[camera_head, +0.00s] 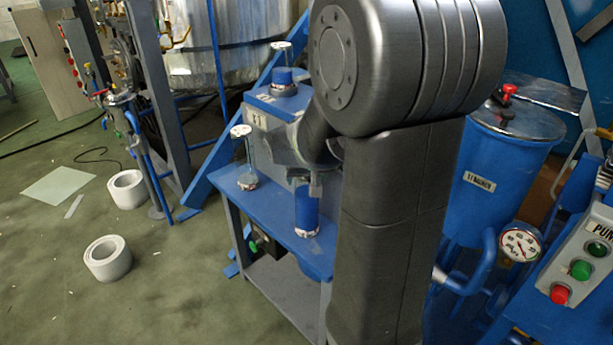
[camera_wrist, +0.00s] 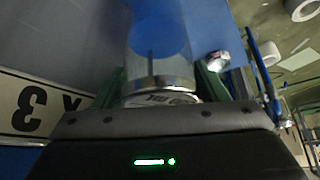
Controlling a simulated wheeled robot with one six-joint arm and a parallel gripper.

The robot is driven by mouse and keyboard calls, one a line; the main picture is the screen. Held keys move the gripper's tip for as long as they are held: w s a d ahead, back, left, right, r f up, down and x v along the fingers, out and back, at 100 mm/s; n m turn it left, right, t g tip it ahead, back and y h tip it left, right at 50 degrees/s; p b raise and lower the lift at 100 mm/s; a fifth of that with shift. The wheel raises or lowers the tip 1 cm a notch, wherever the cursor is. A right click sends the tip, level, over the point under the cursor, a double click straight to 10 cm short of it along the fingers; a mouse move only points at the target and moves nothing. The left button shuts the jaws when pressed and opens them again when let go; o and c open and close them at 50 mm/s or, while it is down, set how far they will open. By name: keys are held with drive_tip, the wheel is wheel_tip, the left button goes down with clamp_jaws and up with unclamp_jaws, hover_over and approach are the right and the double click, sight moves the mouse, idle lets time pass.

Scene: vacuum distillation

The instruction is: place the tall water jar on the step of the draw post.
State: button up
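The tall water jar (camera_head: 306,208) is clear with blue content and a metal-ringed end. In the head view it is upright at the blue draw post, its upper part partly hidden by my arm. In the wrist view the jar (camera_wrist: 160,45) lies between the green fingers of my gripper (camera_wrist: 160,82), which sit close against both sides near its lettered end. My gripper looks shut on it. The raised step (camera_head: 262,101) of the draw post stands behind, with a numbered plate. Whether the jar's base touches the lower top is unclear.
A clear jar (camera_head: 246,165) stands left on the lower blue top. A blue-filled jar (camera_head: 283,84) stands on the step. A blue tank (camera_head: 495,175) and a pump panel (camera_head: 585,260) are at right. White rolls (camera_head: 108,258) lie on the open floor at left.

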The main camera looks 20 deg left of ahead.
drive_tip(key=shift+o, duration=1.1)
drive_tip(key=p+v, duration=0.3)
drive_tip(key=v, duration=0.9)
drive_tip(key=shift+r, duration=0.2)
